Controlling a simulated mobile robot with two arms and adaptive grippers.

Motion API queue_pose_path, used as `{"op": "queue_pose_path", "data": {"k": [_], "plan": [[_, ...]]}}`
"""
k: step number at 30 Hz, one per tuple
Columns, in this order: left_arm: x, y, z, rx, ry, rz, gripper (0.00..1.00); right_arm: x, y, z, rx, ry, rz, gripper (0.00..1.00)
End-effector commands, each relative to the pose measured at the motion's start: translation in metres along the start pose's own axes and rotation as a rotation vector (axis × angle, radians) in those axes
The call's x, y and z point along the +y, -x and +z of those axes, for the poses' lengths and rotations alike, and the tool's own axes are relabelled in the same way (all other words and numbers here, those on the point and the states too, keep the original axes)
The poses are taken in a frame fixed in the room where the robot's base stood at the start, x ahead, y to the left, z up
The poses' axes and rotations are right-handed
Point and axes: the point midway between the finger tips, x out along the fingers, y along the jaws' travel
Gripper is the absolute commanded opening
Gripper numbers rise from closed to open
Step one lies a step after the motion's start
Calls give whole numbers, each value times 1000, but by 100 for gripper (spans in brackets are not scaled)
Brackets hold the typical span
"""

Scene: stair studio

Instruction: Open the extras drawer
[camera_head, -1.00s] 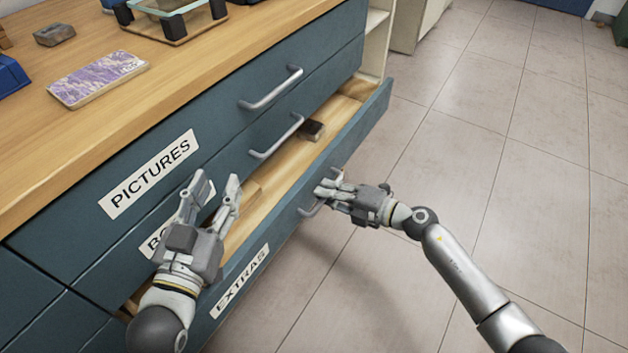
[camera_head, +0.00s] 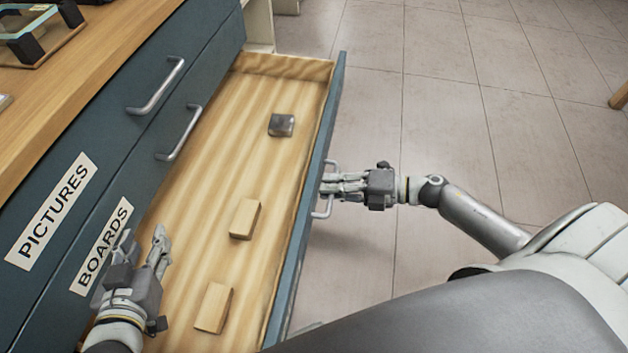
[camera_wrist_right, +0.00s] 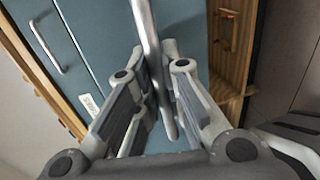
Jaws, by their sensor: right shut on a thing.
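The extras drawer (camera_head: 307,215) is pulled well out of the blue cabinet, and its wooden inside shows. Its label is not visible in the head view now. My right gripper (camera_head: 330,184) is shut on the drawer's handle (camera_head: 329,208), outside the drawer front. In the right wrist view the handle bar (camera_wrist_right: 152,60) runs between the fingers of my right gripper (camera_wrist_right: 158,85). My left gripper (camera_head: 146,245) is open and empty. It is in front of the boards drawer, by the left side of the open drawer in the picture.
In the drawer lie a dark grey block (camera_head: 281,125) and two wooden blocks, one in the middle (camera_head: 245,219) and one nearer (camera_head: 214,308). The pictures drawer (camera_head: 120,130) and boards drawer (camera_head: 150,180) are closed. Tiled floor (camera_head: 450,110) is clear on the right.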

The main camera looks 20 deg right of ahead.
Motion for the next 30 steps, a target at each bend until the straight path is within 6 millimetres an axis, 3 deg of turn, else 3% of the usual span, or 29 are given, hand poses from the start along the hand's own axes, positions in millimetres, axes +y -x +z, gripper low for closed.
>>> {"op": "queue_pose_path", "data": {"k": [6, 16, 17, 19, 30], "plan": [[0, 0, 2, -10, 0, -1, 40, -2, 10, 1, -2, 0, 0, 0], [0, 0, 3, -13, 0, -1, 40, -2, 11, 1, -2, 0, 0, 0], [0, 0, 3, -13, 0, -1, 40, -2, 11, 1, -2, 1, 0, 11], [0, 0, 3, -13, 0, -1, 40, -2, 11, 1, -2, 1, 0, 19], [-1, 1, 2, -10, -1, -2, 40, -2, 13, 0, -1, -1, -1, 19]]}}
